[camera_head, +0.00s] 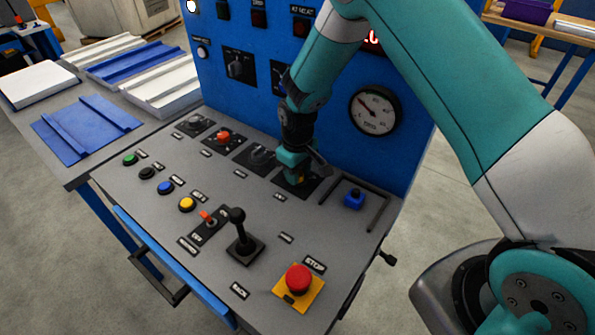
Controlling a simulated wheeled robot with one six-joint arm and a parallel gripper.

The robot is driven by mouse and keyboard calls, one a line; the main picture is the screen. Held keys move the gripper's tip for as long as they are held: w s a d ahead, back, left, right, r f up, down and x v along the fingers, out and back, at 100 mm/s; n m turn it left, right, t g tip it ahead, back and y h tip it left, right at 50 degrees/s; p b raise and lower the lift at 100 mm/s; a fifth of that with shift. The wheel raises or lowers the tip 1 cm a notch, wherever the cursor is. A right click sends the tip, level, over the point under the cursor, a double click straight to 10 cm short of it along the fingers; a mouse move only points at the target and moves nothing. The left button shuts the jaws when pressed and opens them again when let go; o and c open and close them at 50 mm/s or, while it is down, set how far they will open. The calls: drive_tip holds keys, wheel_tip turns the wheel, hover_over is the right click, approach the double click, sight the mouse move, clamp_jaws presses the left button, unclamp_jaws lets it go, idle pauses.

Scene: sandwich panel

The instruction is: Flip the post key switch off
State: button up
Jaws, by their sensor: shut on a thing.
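My gripper (299,171) points down at the right end of the back row of controls on the grey sloping desk. It is shut on the post key switch, which sits on a black square plate (306,190). The gripper hides most of the switch; a small yellowish bit shows between the fingers. I cannot tell which way the switch is turned. The labels are too small to read surely.
Left of my gripper are a black knob (262,155) and a red-orange knob (223,137). A blue block (354,198) inside a dark rail stands close on the right. A black joystick (238,235) and a red stop button (298,278) are nearer. A blue upright panel (330,85) rises behind.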

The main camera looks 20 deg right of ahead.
drive_tip(key=shift+n, duration=0.6)
drive_tip(key=o, duration=0.9)
drive_tip(key=shift+o, duration=0.2)
drive_tip(key=shift+r, duration=0.15)
wheel_tip(320, 180, up, 17)
drive_tip(key=shift+b, duration=0.45)
drive_tip(key=shift+r, duration=0.1)
